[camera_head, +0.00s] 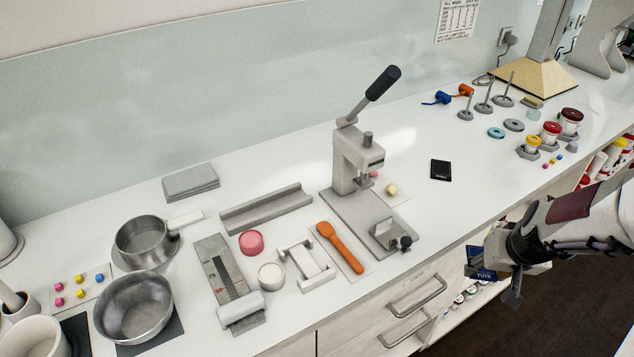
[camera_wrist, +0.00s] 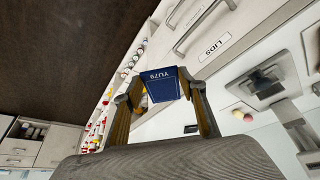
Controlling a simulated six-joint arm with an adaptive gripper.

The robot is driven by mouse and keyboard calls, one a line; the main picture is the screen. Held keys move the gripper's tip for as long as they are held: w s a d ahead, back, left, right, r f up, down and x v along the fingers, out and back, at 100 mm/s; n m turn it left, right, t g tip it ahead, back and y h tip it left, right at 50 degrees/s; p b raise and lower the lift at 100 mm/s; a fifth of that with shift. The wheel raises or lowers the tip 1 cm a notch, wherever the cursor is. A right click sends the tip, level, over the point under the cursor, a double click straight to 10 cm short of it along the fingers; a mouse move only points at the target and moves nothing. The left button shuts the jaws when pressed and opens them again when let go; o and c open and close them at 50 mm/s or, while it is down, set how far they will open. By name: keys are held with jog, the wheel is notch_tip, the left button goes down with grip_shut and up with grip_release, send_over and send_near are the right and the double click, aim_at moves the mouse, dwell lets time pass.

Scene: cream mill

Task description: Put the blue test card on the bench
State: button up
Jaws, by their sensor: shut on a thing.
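The blue test card (camera_head: 484,268) is marked "YU79" and is held in my gripper (camera_head: 512,275), just in front of the bench's front edge at the right. The card (camera_wrist: 162,84) also shows in the wrist view, upright between the two fingers of my gripper (camera_wrist: 160,92), which is shut on it. Part of the card is hidden behind the fingers in the head view. The white bench (camera_head: 300,165) runs across the head view, with the card apart from it.
A lever press (camera_head: 358,160) stands mid-bench, with an orange spatula (camera_head: 340,247) on its left. A black card-like item (camera_head: 441,170) lies right of the press, with clear bench around it. Jars (camera_head: 551,133) and weights (camera_head: 502,100) stand farther right. Drawer handles (camera_head: 417,296) project below the front edge.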

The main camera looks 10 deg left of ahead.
jog(key=w+a+r+n+y, duration=0.1)
jog(key=w+a+r+n, duration=0.25)
jog(key=a, duration=0.75)
notch_tip(320, 180, up, 7)
jog(key=n+g+y, duration=0.1)
jog(key=n+y, duration=0.1)
jog(key=n, duration=0.3)
send_over(292, 202)
jog(key=d, duration=0.1)
jog(key=shift+s, duration=0.45)
jog(key=shift+f, duration=2.45)
jog(key=shift+f, duration=2.3)
jog(key=shift+f, duration=0.15)
